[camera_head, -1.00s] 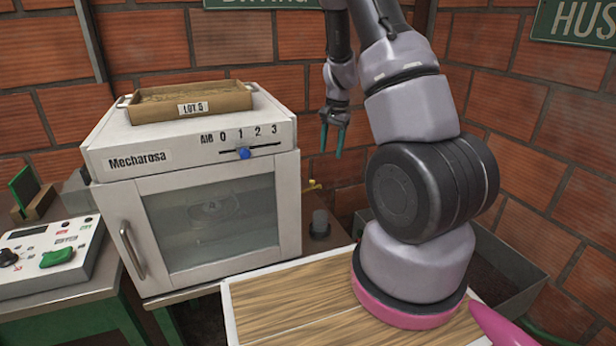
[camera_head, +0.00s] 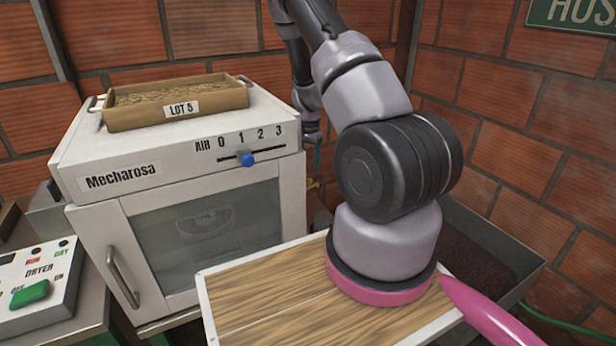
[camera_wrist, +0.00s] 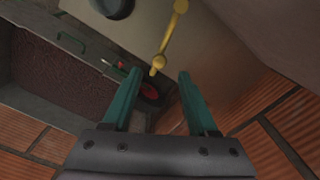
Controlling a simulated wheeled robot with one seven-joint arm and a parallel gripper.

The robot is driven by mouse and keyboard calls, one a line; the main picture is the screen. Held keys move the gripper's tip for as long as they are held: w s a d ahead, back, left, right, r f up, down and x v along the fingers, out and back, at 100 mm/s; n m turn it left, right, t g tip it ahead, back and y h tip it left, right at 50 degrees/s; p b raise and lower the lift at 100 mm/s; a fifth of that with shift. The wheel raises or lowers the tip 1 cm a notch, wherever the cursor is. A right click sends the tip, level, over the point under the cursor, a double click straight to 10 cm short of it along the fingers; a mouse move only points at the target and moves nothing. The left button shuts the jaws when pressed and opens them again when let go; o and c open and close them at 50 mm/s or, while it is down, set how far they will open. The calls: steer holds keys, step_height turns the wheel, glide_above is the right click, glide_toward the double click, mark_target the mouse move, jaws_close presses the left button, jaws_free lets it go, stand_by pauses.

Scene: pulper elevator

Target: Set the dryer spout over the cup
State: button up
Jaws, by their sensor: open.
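The white dryer (camera_head: 185,185) stands at the left in the head view. A yellow spout pipe, apparently its spout, shows as a small piece beside its right side (camera_head: 312,184). In the wrist view the spout (camera_wrist: 167,40) runs down to a rounded yellow end between my fingertips, with no clear contact. My gripper (camera_wrist: 160,74) is open, its two teal fingers on either side of that end.
A tray labelled LOT 5 (camera_head: 178,105) rests on the dryer. A bin of dark grains (camera_head: 480,275) stands right of my arm and shows in the wrist view (camera_wrist: 60,85). Brick walls (camera_wrist: 285,130) are close by.

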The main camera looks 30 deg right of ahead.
mark_target(309, 180)
step_height(309, 180, down, 5)
steer(key=shift+f, duration=0.2)
jaws_close()
stand_by(1.5)
